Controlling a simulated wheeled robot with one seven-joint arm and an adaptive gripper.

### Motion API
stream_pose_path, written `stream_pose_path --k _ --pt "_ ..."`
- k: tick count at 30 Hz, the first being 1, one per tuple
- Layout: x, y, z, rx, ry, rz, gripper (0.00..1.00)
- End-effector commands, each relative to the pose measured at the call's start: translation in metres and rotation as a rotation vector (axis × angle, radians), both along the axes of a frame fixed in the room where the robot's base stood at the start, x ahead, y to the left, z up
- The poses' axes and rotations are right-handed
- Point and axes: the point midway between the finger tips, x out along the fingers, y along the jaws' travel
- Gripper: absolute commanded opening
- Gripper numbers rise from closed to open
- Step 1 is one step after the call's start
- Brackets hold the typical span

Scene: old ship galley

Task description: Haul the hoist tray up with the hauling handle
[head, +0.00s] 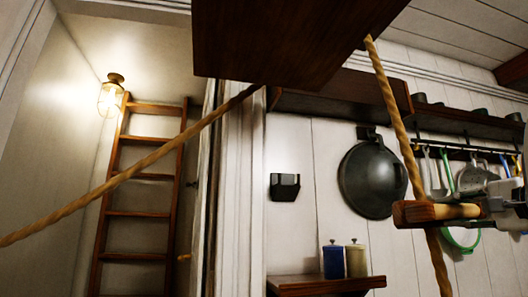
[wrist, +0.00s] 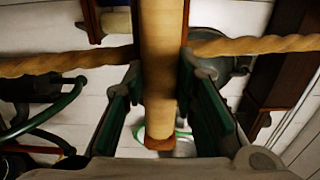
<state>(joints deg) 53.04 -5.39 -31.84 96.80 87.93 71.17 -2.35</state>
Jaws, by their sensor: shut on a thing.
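The hauling handle (head: 450,212) is a pale wooden bar with darker reddish ends, held roughly level at the right of the head view. My gripper (head: 482,208) is shut on it from the right. In the wrist view the handle (wrist: 160,75) runs between the two green-lined fingers of my gripper (wrist: 160,92). A thick tan rope (head: 396,118) comes down steeply to the handle and continues below it. A broad dark wooden panel (head: 275,40), seen from below, fills the top middle; it may be the hoist tray, but its upper side is hidden.
Another rope length (head: 130,172) slants from the lower left up to the panel. A ladder (head: 140,190) stands beyond an opening at left. A dark pan (head: 372,180) and utensils (head: 470,170) hang on the wall. A small shelf (head: 325,284) holds two canisters (head: 345,260).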

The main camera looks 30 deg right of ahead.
Motion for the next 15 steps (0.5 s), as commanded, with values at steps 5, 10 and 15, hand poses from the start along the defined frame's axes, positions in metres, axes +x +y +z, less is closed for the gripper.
stream_pose_path --k 5,10,15 --pt "-0.001 -0.002 -0.037 0.006 0.009 0.001 0.0" --pt "-0.004 -0.003 -0.061 0.007 0.009 0.001 0.0" --pt "-0.006 -0.004 -0.087 0.007 0.009 0.002 0.0"
